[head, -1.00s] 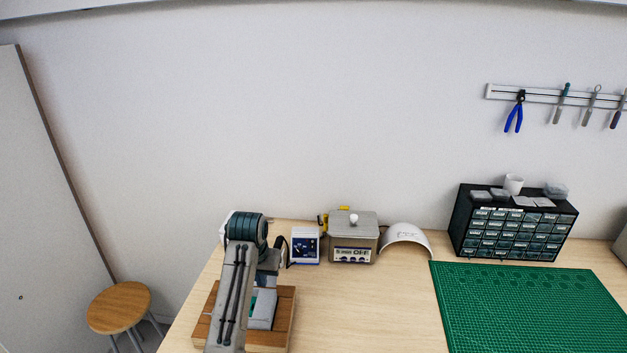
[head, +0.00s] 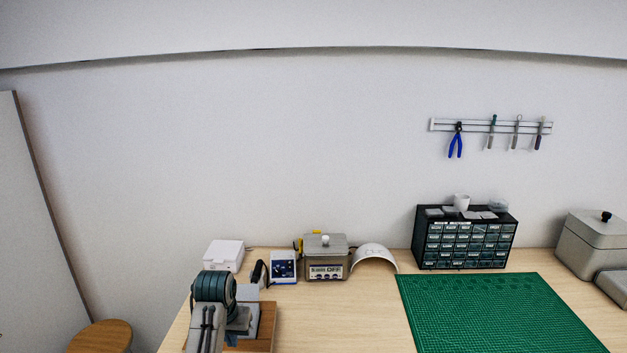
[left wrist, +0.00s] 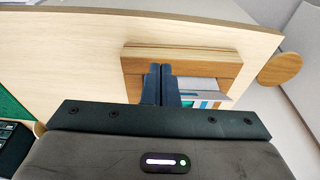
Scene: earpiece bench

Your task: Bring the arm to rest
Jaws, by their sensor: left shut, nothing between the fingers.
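My left arm (head: 207,320) comes in at the lower left of the head view, over the left end of the bench. Its dark teal wrist joint stands in front of a wooden tray (head: 265,338). In the left wrist view my left gripper (left wrist: 160,70) has its two dark fingers together with nothing between them. The fingertips are over the wooden tray (left wrist: 135,82), which holds grey and teal pieces (left wrist: 205,88). I cannot tell whether the fingers touch the tray. In the head view the fingertips are mostly hidden by the arm. My right gripper is not in view.
Along the back stand a white box (head: 223,254), a blue-fronted device (head: 283,267), a grey cleaner (head: 325,262), a white arch (head: 375,257), a drawer cabinet (head: 466,240) and a grey case (head: 590,240). A green mat (head: 490,312) lies right. The bench between tray and mat is clear.

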